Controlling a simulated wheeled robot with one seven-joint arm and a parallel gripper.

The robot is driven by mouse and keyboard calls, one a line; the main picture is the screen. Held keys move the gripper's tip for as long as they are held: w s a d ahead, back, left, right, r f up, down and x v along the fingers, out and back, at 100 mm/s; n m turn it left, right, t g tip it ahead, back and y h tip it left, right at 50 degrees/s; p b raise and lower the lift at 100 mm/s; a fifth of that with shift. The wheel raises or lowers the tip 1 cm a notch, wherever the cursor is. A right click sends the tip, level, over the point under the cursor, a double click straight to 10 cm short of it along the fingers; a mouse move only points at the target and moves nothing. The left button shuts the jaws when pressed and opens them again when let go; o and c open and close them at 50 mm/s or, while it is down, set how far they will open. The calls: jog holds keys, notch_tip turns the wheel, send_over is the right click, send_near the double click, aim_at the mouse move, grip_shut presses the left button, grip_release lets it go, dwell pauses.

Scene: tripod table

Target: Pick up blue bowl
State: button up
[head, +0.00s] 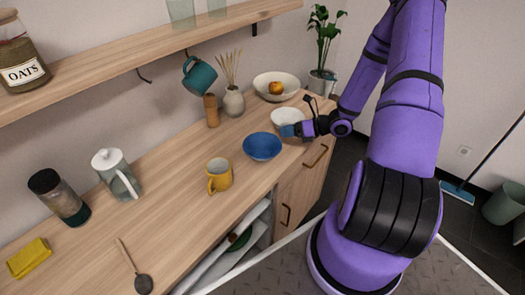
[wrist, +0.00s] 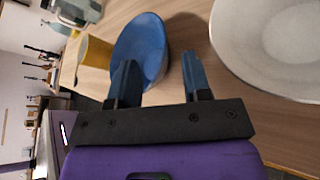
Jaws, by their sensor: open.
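The blue bowl (head: 262,146) stands upright on the wooden counter, near its front edge. It also shows in the wrist view (wrist: 143,35), just beyond my fingers. My gripper (head: 287,130) is open and empty, to the right of the blue bowl and in front of the white bowl. In the wrist view, my gripper (wrist: 160,69) has its left finger overlapping the blue bowl and its right finger just right of the bowl's rim. I cannot tell whether the fingers are around the rim or only above it. The left finger hides part of the bowl.
A white bowl (head: 287,115) is close to my gripper. A yellow mug (head: 219,176) stands left of the blue bowl. Farther back are a cream bowl (head: 276,82) with an orange fruit and a reed vase (head: 233,103). A teal mug (head: 199,75) hangs under the shelf.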

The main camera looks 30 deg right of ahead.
aim_at(262, 136)
jog(key=x, duration=0.5)
jog(key=shift+s+a+f, duration=0.1)
jog(key=shift+a, duration=0.05)
grip_shut()
